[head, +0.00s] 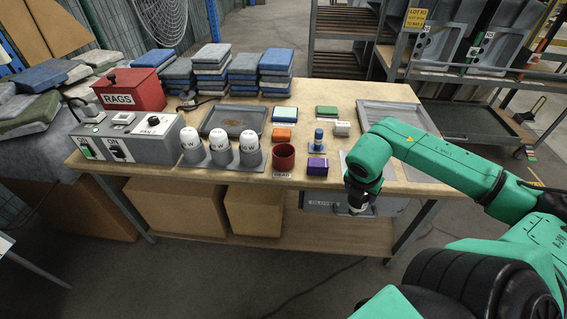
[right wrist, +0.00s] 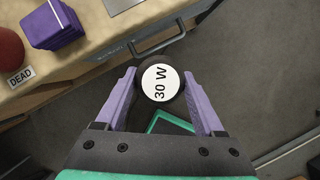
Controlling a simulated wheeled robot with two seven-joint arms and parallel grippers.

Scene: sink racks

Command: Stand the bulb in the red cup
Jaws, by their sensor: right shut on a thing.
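The red cup (head: 283,158) stands upright near the front edge of the table, with a DEAD label in front of it. Part of the cup (right wrist: 8,52) shows at the left edge of the right wrist view. My right gripper (head: 358,208) is beyond the table's front edge, to the right of the cup. In the right wrist view, my right gripper (right wrist: 160,84) is shut on a bulb whose white top (right wrist: 160,80) reads 30 W. The lower part of this bulb is hidden. My left gripper is not in view.
Three white-topped bulbs (head: 220,139) stand in grey holders left of the cup. A purple block (head: 317,167) sits just right of it, with a blue-topped item (head: 318,138) behind. A switch box (head: 128,137) and grey trays (head: 232,122) share the table (head: 335,95).

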